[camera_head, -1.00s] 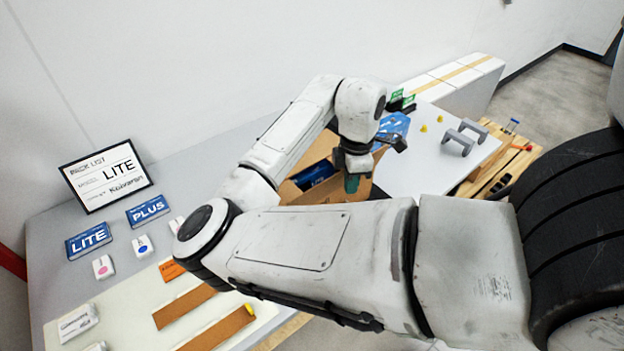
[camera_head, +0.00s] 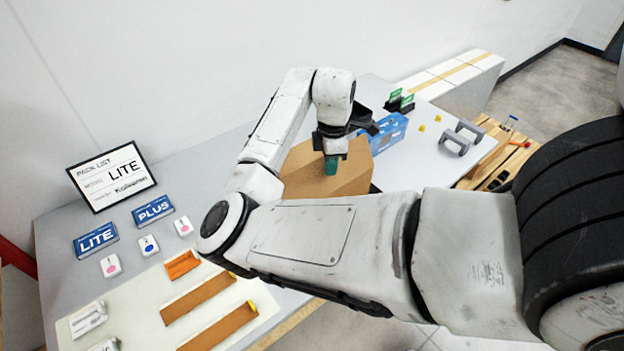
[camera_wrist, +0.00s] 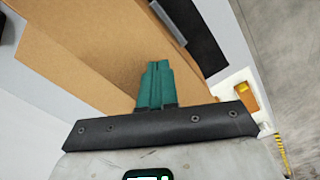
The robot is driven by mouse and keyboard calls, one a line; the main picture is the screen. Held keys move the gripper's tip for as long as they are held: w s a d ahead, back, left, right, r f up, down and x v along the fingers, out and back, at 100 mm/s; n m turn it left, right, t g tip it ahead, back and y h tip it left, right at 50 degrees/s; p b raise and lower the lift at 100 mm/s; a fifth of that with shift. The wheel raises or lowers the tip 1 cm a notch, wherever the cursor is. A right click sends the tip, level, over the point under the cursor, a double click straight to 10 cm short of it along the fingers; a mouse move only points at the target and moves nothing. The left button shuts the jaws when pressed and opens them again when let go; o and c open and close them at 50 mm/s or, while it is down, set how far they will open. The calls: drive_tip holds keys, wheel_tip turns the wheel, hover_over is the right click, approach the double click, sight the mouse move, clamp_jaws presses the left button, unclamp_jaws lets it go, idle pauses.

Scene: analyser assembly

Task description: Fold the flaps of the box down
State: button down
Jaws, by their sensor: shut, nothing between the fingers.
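The brown cardboard box (camera_head: 354,172) stands on the table behind my forearm, and its lower part is partly hidden by the arm. Its top now looks covered by flaps (camera_head: 305,178), with no contents showing. In the wrist view the brown cardboard (camera_wrist: 95,55) fills the left and middle, with a line between two panels. My gripper (camera_head: 331,165) points down at the top of the box, its green fingers together with nothing between them. The green fingers also show in the wrist view (camera_wrist: 156,85), over the cardboard. I cannot tell whether they touch it.
A blue box (camera_head: 388,132) stands just behind the cardboard box. Grey handle-shaped parts (camera_head: 460,138) and small yellow pieces lie at the right.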

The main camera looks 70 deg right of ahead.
sight(318, 163)
drive_tip(key=shift+w+d+f, duration=0.3)
drive_tip(key=shift+w+d, duration=0.05)
drive_tip(key=shift+w, duration=0.2)
drive_tip(key=shift+w+d+f, duration=0.25)
drive_tip(key=shift+w+d, duration=0.1)
drive_tip(key=shift+w, duration=0.2)
drive_tip(key=shift+w+d+f, duration=0.55)
drive_tip(key=shift+w+f, duration=0.35)
drive_tip(key=shift+w+d+f+b, duration=0.15)
drive_tip(key=shift+w+f+b, duration=0.15)
drive_tip(key=shift+f, duration=0.15)
drive_tip(key=shift+w+d+f+b, duration=0.2)
drive_tip(key=shift+f+b, duration=0.1)
drive_tip(key=shift+f, duration=0.45)
wheel_tip(318, 163, up, 8)
drive_tip(key=p, duration=0.2)
drive_tip(key=shift+f, duration=0.25)
drive_tip(key=shift+s, duration=0.1)
